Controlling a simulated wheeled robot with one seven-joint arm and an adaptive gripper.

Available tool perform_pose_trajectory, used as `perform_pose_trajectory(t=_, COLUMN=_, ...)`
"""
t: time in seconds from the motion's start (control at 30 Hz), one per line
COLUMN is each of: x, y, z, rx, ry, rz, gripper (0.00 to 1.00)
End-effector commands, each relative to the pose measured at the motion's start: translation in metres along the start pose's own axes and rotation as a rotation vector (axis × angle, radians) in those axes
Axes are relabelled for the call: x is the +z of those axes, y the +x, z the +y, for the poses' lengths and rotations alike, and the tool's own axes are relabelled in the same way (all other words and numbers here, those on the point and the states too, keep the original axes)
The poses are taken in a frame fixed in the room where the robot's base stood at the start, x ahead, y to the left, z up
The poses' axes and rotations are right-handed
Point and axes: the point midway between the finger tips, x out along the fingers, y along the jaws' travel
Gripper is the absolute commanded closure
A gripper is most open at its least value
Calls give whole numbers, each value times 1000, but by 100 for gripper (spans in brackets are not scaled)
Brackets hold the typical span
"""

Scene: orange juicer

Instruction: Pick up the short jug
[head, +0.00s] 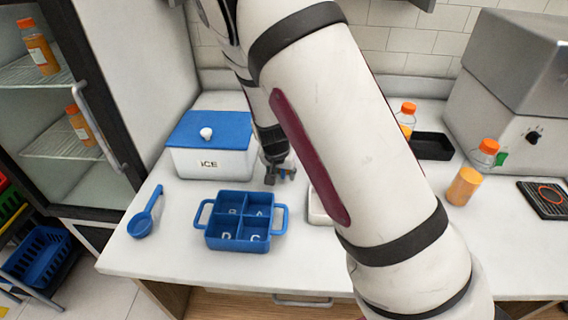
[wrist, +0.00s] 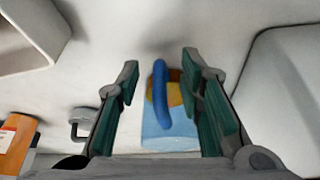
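A small jug (wrist: 170,140) with a blue handle (wrist: 162,95), a light-blue body and something orange at its top shows in the wrist view. Its handle stands between the two fingers of my gripper (wrist: 161,66). The fingers are spread, with a visible gap on each side of the handle. In the head view my gripper (head: 281,172) is low over the counter, just right of the ICE box, and mostly hides the jug. I cannot tell the jug's height from these views.
The white ICE box (head: 210,163) with a blue lid is close to my gripper's left. A blue divided tray (head: 241,243) and a blue scoop (head: 146,215) lie nearer the front. Orange bottles (head: 464,187) and a grey machine (head: 515,85) stand at the right. My arm hides the middle counter.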

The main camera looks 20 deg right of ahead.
Motion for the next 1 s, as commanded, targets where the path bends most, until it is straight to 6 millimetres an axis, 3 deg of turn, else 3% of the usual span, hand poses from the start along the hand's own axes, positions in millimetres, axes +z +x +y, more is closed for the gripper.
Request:
perform_pose_trajectory(t=0.2, x=0, y=0, z=0, rx=0, ry=0, rz=1, gripper=66)
perform_pose_trajectory(t=0.37, x=0, y=0, z=0, rx=0, ry=0, rz=1, gripper=100)
perform_pose_trajectory(t=1.0, x=-2, y=-4, z=0, rx=-1, ry=0, rz=2, gripper=100)
